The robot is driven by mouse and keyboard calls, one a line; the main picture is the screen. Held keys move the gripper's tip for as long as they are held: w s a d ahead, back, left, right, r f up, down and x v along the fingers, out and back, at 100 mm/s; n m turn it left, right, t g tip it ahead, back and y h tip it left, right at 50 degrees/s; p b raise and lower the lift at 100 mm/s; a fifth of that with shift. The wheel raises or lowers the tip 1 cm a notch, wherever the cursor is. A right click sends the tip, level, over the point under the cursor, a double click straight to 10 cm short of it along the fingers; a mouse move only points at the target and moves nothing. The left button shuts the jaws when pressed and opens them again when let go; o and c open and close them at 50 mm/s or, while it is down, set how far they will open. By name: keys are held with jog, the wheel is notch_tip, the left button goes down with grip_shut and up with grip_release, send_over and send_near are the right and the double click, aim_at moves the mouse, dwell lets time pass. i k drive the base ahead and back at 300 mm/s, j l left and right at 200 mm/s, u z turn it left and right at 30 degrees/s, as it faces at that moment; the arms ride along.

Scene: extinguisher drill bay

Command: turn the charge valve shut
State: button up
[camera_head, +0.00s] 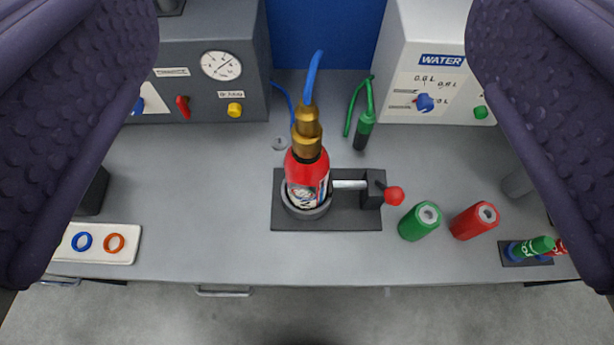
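A grey charging cabinet (212,75) stands at the back left with a round white dial gauge (221,65). On its front are a red lever handle (183,107), a yellow knob (235,109) and, partly hidden by my left finger, a blue knob (137,106). The small labels are too blurred to read, so I cannot tell which is the charge valve. A red extinguisher bottle (307,178) stands upright in a dark clamp base (340,216), with a brass fitting (307,130) and blue hose (313,75) on top. My gripper (308,140) is wide open and empty, its purple fingers at both picture sides.
A white WATER cabinet (432,60) stands at the back right. A green-hosed nozzle (364,132) is beside it. A white tray with rings (98,258) lies front left.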

aim_at(182, 102)
jog(key=u, duration=0.65)
jog(key=i+j+u, duration=0.3)
jog(key=i+u, duration=0.3)
jog(key=i, duration=0.25)
